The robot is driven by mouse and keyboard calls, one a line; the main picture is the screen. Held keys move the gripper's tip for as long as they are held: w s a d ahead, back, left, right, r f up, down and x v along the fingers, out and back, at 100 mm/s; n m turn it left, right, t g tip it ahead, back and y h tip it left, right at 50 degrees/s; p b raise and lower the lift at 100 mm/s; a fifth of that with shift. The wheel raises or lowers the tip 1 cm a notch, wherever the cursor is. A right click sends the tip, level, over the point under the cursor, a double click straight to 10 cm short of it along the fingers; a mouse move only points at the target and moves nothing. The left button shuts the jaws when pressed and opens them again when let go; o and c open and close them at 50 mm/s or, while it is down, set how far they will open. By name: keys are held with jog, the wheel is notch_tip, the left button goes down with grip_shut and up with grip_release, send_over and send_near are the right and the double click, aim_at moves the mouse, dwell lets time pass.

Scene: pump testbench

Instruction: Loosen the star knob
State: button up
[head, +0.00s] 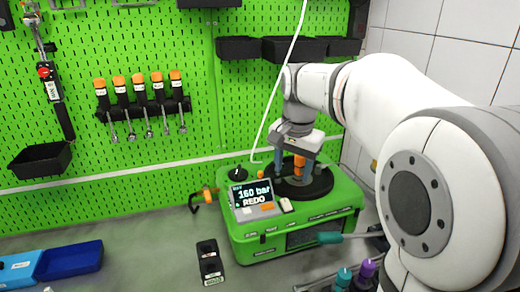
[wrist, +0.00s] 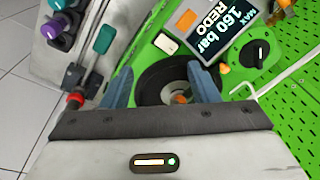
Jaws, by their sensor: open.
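The green test unit (head: 270,245) has a round black disc (head: 318,186) on top; the disc also shows in the wrist view (wrist: 160,72). A small orange part (head: 299,162) stands at the disc's middle; in the wrist view (wrist: 180,99) it is partly hidden. I cannot make out a star shape on it. My gripper (head: 290,158) points down over the disc. In the wrist view its blue-grey fingers (wrist: 163,84) are open and apart, with the orange part between them, nearer the right finger. Whether they touch it cannot be told.
A display (head: 252,194) reads "160 bar REDO". Beside it is a black dial (head: 238,172) with a white mark. A green-handled tool (head: 340,237) lies in front of the unit. A black holder (head: 209,262) and blue bin (head: 70,260) stand left.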

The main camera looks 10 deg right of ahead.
jog(key=w+m, duration=0.2)
jog(key=w, duration=0.3)
jog(key=w+m+g, duration=0.1)
jog(key=w+m, duration=0.1)
jog(key=w, duration=0.3)
jog(key=w+m, duration=0.2)
jog(key=w, duration=0.3)
jog(key=shift+f+g, duration=0.25)
jog(key=shift+g, duration=0.05)
jog(key=shift+w+f, duration=0.1)
jog(key=shift+w, duration=0.1)
notch_tip(320, 180, down, 8)
jog(key=shift+r+p, duration=0.15)
jog(key=shift+p, duration=0.15)
jog(key=c, duration=1)
